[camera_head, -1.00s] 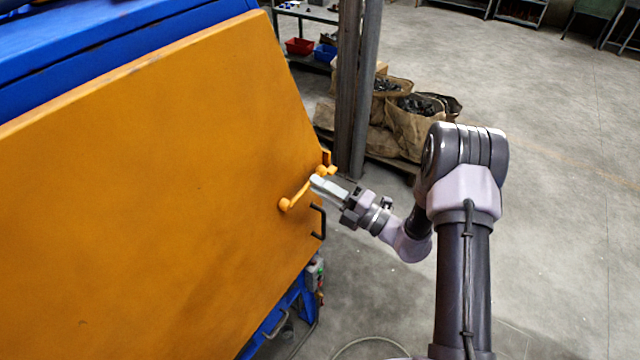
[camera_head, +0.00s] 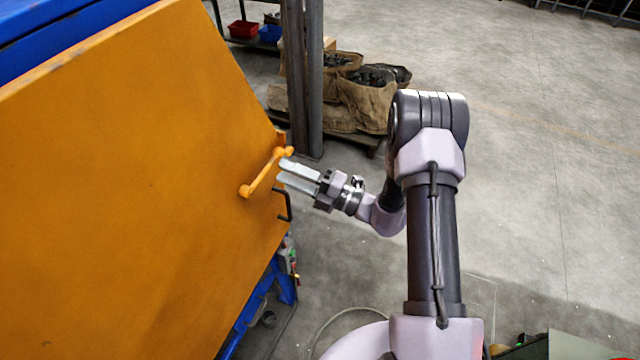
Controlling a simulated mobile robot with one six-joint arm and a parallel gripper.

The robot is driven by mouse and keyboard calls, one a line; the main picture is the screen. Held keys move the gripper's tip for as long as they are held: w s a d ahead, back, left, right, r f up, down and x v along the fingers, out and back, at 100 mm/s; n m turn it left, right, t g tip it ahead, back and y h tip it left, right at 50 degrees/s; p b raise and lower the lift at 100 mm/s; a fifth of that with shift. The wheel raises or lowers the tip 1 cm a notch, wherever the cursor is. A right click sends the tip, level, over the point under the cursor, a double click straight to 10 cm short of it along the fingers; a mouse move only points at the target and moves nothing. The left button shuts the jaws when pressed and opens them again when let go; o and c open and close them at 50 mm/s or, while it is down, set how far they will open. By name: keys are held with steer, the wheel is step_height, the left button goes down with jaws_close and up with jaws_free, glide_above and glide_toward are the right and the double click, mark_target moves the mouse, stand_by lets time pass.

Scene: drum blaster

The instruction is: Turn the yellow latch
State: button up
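The yellow latch (camera_head: 264,173) is a slanted bar on the right edge of the large orange-yellow door (camera_head: 130,190). Its knobbed lower end points down-left and its upper end meets a small bracket at the door's edge. My gripper (camera_head: 279,169) comes from the right, with its fingertips beside the upper part of the latch. Two pale fingers show apart, one above the other, with nothing seen between them. I cannot tell whether a fingertip touches the latch.
A black handle (camera_head: 286,205) sits on the door edge just below my fingers. A blue frame (camera_head: 250,315) supports the door. A metal post (camera_head: 303,90) and sacks (camera_head: 368,97) stand behind. The floor (camera_head: 540,190) to the right is clear.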

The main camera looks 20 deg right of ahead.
steer(key=v, duration=1.4)
steer(key=shift+s+d, duration=0.15)
steer(key=shift+s, duration=0.05)
